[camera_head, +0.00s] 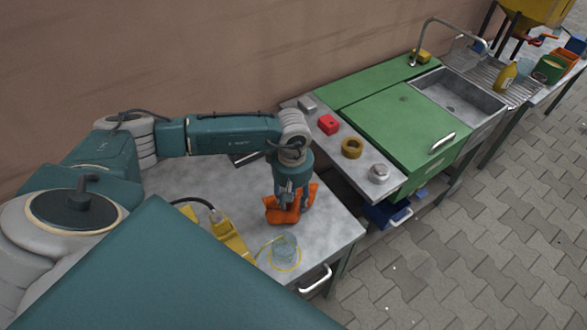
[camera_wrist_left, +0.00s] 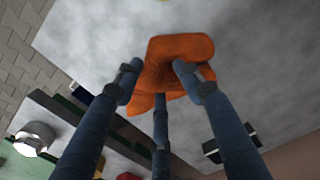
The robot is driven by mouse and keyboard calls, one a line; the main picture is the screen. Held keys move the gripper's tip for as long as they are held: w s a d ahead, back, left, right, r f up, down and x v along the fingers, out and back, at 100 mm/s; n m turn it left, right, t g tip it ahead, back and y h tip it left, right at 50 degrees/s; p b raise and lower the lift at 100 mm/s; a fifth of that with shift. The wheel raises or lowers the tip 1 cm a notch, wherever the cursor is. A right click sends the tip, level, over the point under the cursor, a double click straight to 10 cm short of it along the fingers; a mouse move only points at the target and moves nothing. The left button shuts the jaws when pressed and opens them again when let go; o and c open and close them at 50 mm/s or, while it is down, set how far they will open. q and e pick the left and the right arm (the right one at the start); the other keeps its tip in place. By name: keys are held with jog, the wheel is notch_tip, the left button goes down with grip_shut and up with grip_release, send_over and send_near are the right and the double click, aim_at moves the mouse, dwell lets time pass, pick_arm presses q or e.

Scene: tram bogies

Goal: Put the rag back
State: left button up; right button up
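The orange rag (camera_head: 297,209) lies crumpled on the grey metal tabletop (camera_head: 330,241), near its right part. My left gripper (camera_head: 289,202) points down at the rag from above. In the left wrist view, the rag (camera_wrist_left: 178,50) shows between and beyond the three blue fingers of the left gripper (camera_wrist_left: 158,82). The fingertips stand apart, close around the rag; whether they touch it I cannot tell. My right gripper is in neither view.
A glass jar (camera_head: 285,248) and a yellow tool (camera_head: 229,237) stand near the rag. To the right is a green-topped cabinet (camera_head: 393,125) with a metal ledge holding a red block (camera_head: 328,124), a brass ring (camera_head: 351,148) and a metal knob (camera_head: 378,173). A sink (camera_head: 455,95) lies beyond.

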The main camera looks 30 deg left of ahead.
pick_arm(q)
notch_tip(320, 180, up, 7)
jog(key=s+d+p, duration=0.1)
jog(key=s+p, duration=0.1)
jog(key=p, duration=0.2)
jog(key=shift+s+d+p, duration=0.25)
jog(key=shift+p, duration=0.05)
jog(key=shift+f, duration=0.1)
jog(key=shift+a+f, duration=0.1)
jog(key=shift+f, duration=0.1)
jog(key=c, duration=0.7)
jog(key=f, duration=0.1)
jog(key=a+f, duration=0.1)
jog(key=f, duration=0.3)
jog(key=shift+s+a+f, duration=0.15)
jog(key=shift+a, duration=0.2)
grip_shut()
jog(key=shift+f, duration=0.3)
